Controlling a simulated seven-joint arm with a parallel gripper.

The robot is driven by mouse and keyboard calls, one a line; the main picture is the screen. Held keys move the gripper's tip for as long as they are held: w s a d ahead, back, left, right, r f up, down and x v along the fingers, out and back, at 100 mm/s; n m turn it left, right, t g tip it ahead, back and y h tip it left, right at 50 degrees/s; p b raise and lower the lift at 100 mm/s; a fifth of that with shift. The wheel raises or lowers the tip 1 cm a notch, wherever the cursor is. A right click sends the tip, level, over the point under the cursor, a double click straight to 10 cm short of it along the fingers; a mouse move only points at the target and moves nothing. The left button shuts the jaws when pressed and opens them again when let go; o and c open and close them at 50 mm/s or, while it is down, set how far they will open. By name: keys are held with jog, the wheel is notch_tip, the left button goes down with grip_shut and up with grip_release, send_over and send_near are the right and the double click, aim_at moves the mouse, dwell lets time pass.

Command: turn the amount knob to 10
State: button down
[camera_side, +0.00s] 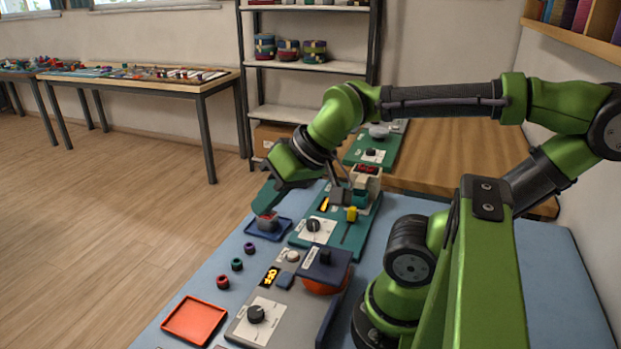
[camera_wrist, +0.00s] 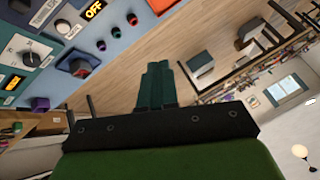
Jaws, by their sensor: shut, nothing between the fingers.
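Labels are too small to read, so I cannot tell which dial is the amount knob. One black knob (camera_side: 313,225) sits on a white dial plate on the teal panel (camera_side: 352,236); a white dial plate (camera_wrist: 22,48) also shows at the left of the wrist view. Another black knob (camera_side: 255,314) sits on the grey panel (camera_side: 238,327) nearer the camera. My gripper (camera_side: 264,207) is shut and empty, above a small grey cup with red on top in a blue tray (camera_side: 285,233), left of the teal panel. In the wrist view its teal fingers (camera_wrist: 157,72) are together, touching no knob.
The grey panel has an amber display reading OFF (camera_side: 270,276) and a dark block over a red round part (camera_side: 325,284). Several coloured rings (camera_side: 237,264) and an orange tray (camera_side: 194,320) lie to the left. A third knob (camera_side: 371,152) is on a farther green panel.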

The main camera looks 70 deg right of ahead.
jog(key=c, duration=1.7)
grip_release()
jog(key=shift+o, duration=1)
jog(key=shift+d+f, duration=0.2)
jog(key=shift+d, duration=0.1)
jog(key=o, duration=0.5)
jog(key=d+m, duration=0.1)
jog(key=w+d+f, duration=0.1)
jog(key=d, duration=0.1)
jog(key=w+d+m+g+h, duration=0.1)
jog(key=shift+w+d+f+m, duration=0.1)
jog(key=shift+d+f+m, duration=0.15)
jog(key=shift+d+m, duration=0.1)
jog(key=o, duration=0.3)
jog(key=w+d+f+m+g+h, duration=0.1)
jog(key=d+m, duration=0.3)
jog(key=d, duration=0.4)
jog(key=shift+w+d+f+m+g, duration=0.15)
jog(key=shift+w+f+m+g, duration=0.2)
jog(key=shift+g, duration=0.35)
jog(key=m+g, duration=0.4)
jog(key=m, duration=0.8)
send_over(314, 222)
notch_tip(314, 222, down, 2)
notch_tip(314, 222, down, 17)
jog(key=shift+r, duration=0.15)
